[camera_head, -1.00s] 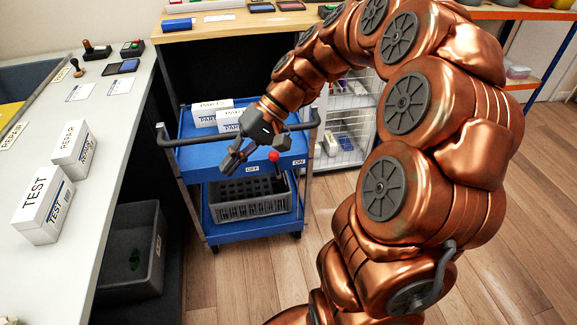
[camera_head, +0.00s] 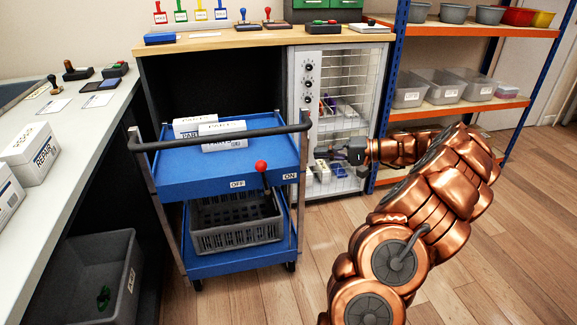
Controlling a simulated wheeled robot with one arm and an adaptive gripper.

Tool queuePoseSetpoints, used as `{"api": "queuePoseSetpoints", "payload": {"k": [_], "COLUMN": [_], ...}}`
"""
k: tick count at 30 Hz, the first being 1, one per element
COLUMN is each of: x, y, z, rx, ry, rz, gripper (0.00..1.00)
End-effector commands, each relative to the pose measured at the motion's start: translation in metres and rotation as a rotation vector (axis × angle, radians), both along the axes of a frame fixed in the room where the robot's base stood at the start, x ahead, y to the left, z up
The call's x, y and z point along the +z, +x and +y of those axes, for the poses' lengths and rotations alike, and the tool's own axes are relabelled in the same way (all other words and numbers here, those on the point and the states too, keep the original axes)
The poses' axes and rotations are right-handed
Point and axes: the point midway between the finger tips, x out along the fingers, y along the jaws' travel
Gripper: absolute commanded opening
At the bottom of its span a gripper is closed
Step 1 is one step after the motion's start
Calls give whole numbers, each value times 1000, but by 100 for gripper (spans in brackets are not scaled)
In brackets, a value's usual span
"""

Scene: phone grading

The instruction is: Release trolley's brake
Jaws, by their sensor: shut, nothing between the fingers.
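The blue trolley (camera_head: 195,178) stands between the left bench and the wire-fronted cabinet. Its brake lever has a red knob (camera_head: 261,166) and rises from the front edge of the upper shelf. The knob is between the OFF label (camera_head: 237,184) on the left and the ON label (camera_head: 290,176) on the right, and looks near upright. My gripper (camera_head: 338,152) is shut and empty, right of the trolley in front of the cabinet, apart from the lever. Its fingertips are small and dark here.
White boxes (camera_head: 222,128) lie on the trolley's upper shelf, behind its dark handle bar (camera_head: 225,136). A grey crate (camera_head: 237,236) sits on the lower shelf. The cabinet (camera_head: 335,75) and a shelf rack (camera_head: 460,107) stand behind my arm. Wooden floor is clear at the right.

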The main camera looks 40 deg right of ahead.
Motion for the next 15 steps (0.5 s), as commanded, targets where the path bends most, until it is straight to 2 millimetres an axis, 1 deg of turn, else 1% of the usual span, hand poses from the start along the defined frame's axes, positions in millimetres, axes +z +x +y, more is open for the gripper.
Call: {"api": "queuePoseSetpoints", "payload": {"k": [5, 15], "x": [-4, -17], "y": [13, 57], "z": [12, 51], "rx": [2, 2], "ry": [-3, -3], "rz": [-1, 1], "gripper": [0, 0]}}
